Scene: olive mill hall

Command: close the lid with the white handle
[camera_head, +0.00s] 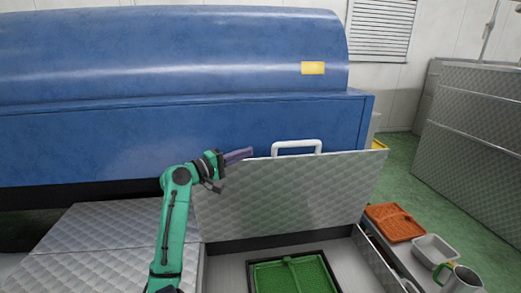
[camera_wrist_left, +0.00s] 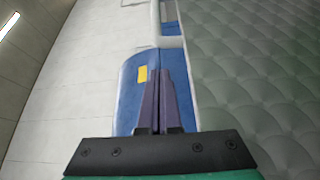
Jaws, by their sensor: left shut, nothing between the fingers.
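The quilted metal lid (camera_head: 290,200) stands open and upright behind its compartment. Its white handle (camera_head: 297,147) sticks up from the top edge, and it also shows at the top of the left wrist view (camera_wrist_left: 171,20). My left gripper (camera_head: 248,152) is shut and empty at the lid's upper left corner, to the left of the handle. I cannot tell whether it touches the lid. In the left wrist view the shut fingers (camera_wrist_left: 158,85) lie beside the lid's quilted face (camera_wrist_left: 262,75). My right gripper is not in view.
The open compartment holds a green tray (camera_head: 293,275). A blue machine (camera_head: 180,130) stands close behind the lid. On the right ledge are an orange basket (camera_head: 395,222), a grey container (camera_head: 434,250) and a mug (camera_head: 460,280). A closed quilted surface (camera_head: 95,235) lies to the left.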

